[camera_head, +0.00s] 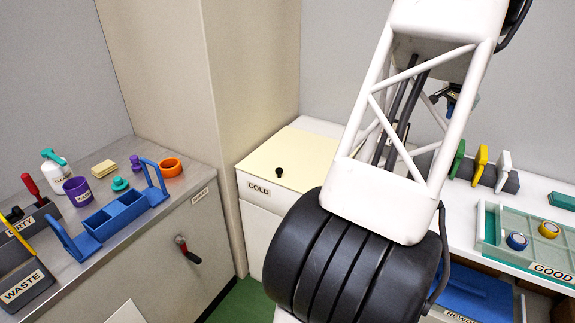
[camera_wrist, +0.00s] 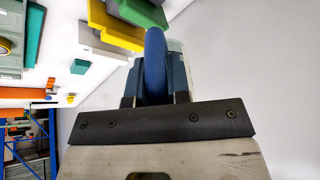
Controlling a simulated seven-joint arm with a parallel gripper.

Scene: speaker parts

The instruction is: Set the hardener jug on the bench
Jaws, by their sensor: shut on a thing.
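My gripper (camera_wrist: 155,88) is shut on the upright blue handle (camera_wrist: 154,55) of a thing in the wrist view. A pale, see-through body (camera_wrist: 177,48) shows just behind the handle. This may be the hardener jug, but no label is readable and most of it is hidden. In the head view my gripper (camera_head: 452,97) is small and partly behind my white arm, above the right-hand bench (camera_head: 420,162). What it holds cannot be made out there.
A dark rack (camera_head: 510,183) holds green (camera_head: 458,160), yellow (camera_head: 480,161) and white (camera_head: 503,168) things. A GOOD tray (camera_head: 488,238) stands to its right. The left metal bench (camera_head: 165,213) carries a blue caddy (camera_head: 112,218), a purple cup (camera_head: 77,190) and bins. The COLD box top (camera_head: 305,150) is mostly clear.

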